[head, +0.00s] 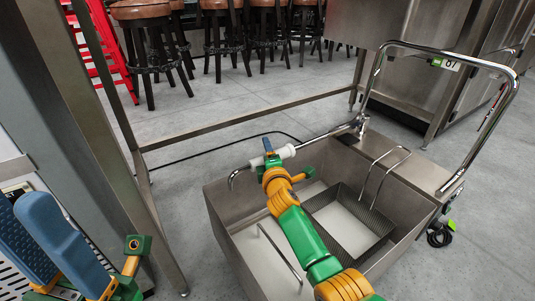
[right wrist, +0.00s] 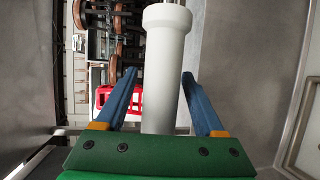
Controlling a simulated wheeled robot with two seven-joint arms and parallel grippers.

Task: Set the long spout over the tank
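The long spout is a chrome tube with a white sleeve (head: 286,152). It runs left from a fitting at the tank's back corner, and its bent outlet (head: 233,178) hangs near the back-left rim; I cannot tell whether the outlet is inside it. The steel tank (head: 222,204) holds a mesh basket on its right side. My right gripper (head: 270,150) reaches across the tank to the sleeve. In the right wrist view the white sleeve (right wrist: 164,80) stands between its two blue fingers, with a narrow gap on the left. My left gripper (head: 38,215) is low at left, away from the spout.
A tall chrome rail (head: 515,75) arches over the tank's right side. Wire handles (head: 280,252) stand up from the tank. A steel table frame (head: 240,122) is behind and left. Bar stools (head: 150,40) and a red ladder (head: 95,45) are at the back.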

